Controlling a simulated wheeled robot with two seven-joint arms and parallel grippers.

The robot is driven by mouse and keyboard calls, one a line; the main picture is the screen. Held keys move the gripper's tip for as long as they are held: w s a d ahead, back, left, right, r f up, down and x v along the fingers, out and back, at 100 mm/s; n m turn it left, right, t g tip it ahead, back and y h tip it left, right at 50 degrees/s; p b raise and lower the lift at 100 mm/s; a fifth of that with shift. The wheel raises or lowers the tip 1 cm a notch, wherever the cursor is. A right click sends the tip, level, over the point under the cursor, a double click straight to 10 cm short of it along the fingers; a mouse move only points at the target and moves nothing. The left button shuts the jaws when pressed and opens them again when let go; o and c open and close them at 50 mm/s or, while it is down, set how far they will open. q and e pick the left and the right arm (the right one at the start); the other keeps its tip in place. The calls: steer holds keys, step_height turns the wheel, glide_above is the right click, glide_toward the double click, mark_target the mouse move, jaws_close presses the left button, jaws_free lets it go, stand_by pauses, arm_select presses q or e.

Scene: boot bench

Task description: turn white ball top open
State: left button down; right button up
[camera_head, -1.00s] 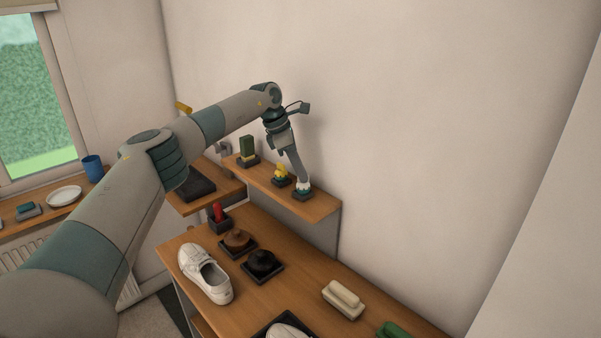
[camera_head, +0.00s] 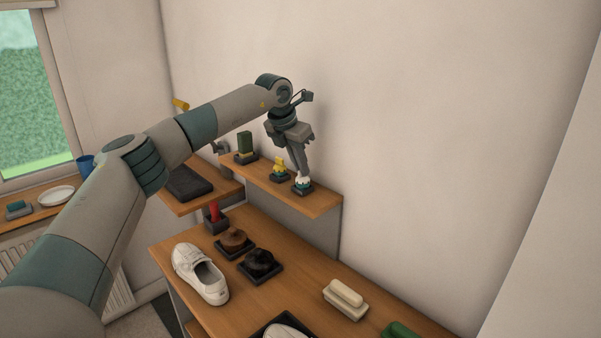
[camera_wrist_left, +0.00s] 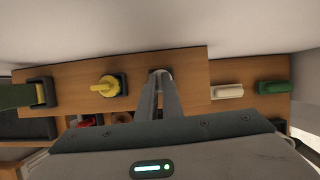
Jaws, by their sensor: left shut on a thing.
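The white ball top (camera_head: 303,180) sits on a green piece in a small dark base at the right end of the wall shelf. My left gripper (camera_head: 301,174) comes down on it from above, its fingers shut on the white top. In the left wrist view the two fingers (camera_wrist_left: 160,78) meet at the white top (camera_wrist_left: 160,72), which they mostly hide. I cannot tell how far the top is turned. My right gripper is in no view.
On the same shelf (camera_head: 320,199) stand a yellow-topped piece (camera_head: 280,169) close by and a green block (camera_head: 245,143) farther left. Below, the bench (camera_head: 285,290) holds a white shoe (camera_head: 200,274), dark and brown brushes on trays, a red item and a cream brush (camera_head: 345,298).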

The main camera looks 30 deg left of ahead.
arm_select(q)
steer(key=shift+n, duration=0.4)
steer(key=c, duration=1.9)
jaws_free()
steer(key=shift+r+b, duration=0.15)
steer(key=shift+b, duration=0.2)
steer(key=shift+s+r+b, duration=0.25)
steer(key=shift+r+b, duration=0.05)
steer(key=shift+r, duration=0.25)
steer(key=b+v, duration=0.4)
steer(key=v, duration=1.2)
steer(key=shift+d, duration=0.3)
steer(key=shift+r, duration=0.1)
